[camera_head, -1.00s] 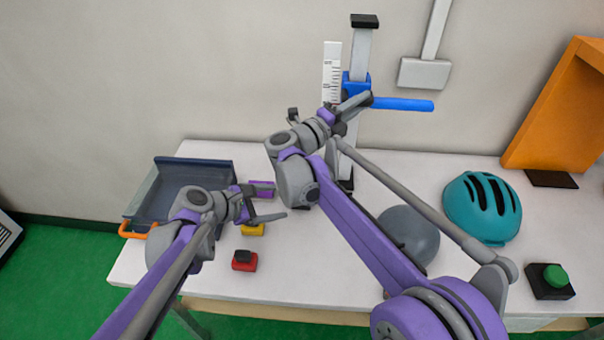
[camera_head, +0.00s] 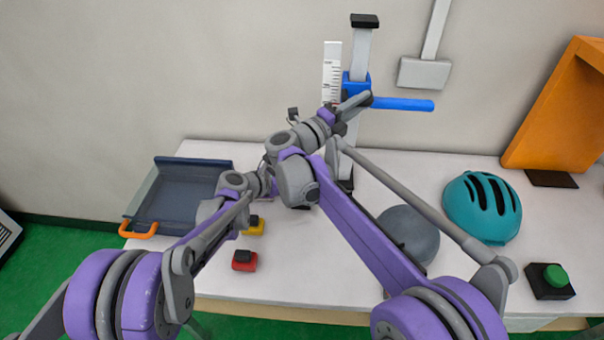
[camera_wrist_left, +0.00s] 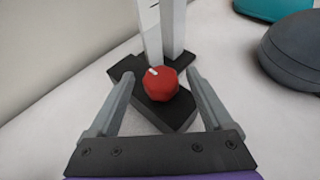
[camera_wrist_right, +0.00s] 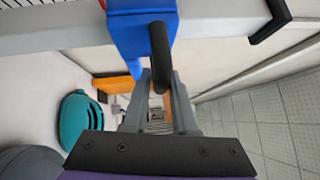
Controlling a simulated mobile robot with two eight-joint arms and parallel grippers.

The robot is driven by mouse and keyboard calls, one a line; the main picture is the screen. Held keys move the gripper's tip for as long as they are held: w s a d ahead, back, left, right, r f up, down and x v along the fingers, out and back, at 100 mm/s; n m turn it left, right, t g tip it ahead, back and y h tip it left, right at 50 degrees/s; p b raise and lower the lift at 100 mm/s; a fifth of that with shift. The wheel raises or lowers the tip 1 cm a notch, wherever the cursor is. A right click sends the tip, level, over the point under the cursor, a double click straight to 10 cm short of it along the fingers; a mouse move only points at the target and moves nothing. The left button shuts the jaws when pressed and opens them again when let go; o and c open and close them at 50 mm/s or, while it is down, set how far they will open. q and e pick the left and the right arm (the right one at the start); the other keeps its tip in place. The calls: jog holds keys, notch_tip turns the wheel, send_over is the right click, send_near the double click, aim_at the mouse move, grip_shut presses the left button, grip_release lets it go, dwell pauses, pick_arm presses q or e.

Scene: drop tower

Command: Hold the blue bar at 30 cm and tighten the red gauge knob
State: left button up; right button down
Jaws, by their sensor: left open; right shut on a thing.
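The blue bar (camera_head: 403,104) sticks out to the right from a blue carriage (camera_head: 356,84) on the upright post, beside a white scale (camera_head: 332,72). My right gripper (camera_head: 352,108) is shut on a black handle (camera_wrist_right: 159,48) of the carriage. The scale reading is too small to tell. The red gauge knob (camera_wrist_left: 163,88), with a white mark toward its upper left, sits on a black base (camera_wrist_left: 166,112) at the foot of posts. My left gripper (camera_wrist_left: 158,77) is open, its fingertips on either side of the knob in the left wrist view, with gaps showing. The head view hides its fingers.
A dark tray (camera_head: 140,208) with an orange handle stands at the left. Yellow (camera_head: 254,228) and red (camera_head: 244,263) blocks lie near the left arm. A grey dome (camera_head: 410,236), teal helmet (camera_head: 482,208) and green button (camera_head: 555,276) are at the right.

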pick_arm(q)
jog(key=shift+x, duration=0.85)
grip_shut()
jog(key=shift+m+g+h, duration=0.3)
jog(key=shift+m+g, duration=0.1)
jog(key=m+g+h, duration=0.1)
jog(key=m+g, duration=0.1)
jog(key=m+g+h, duration=0.1)
jog(key=m+g, duration=0.1)
jog(key=shift+w+m+g+h, duration=0.1)
jog(key=shift+m+g+h, duration=0.2)
jog(key=shift+m+g, duration=0.1)
jog(key=m+g, duration=0.5)
jog(key=shift+g+h, duration=0.3)
jog(key=shift+g, duration=0.1)
jog(key=shift+m+g, duration=0.3)
jog(key=shift+g, duration=0.1)
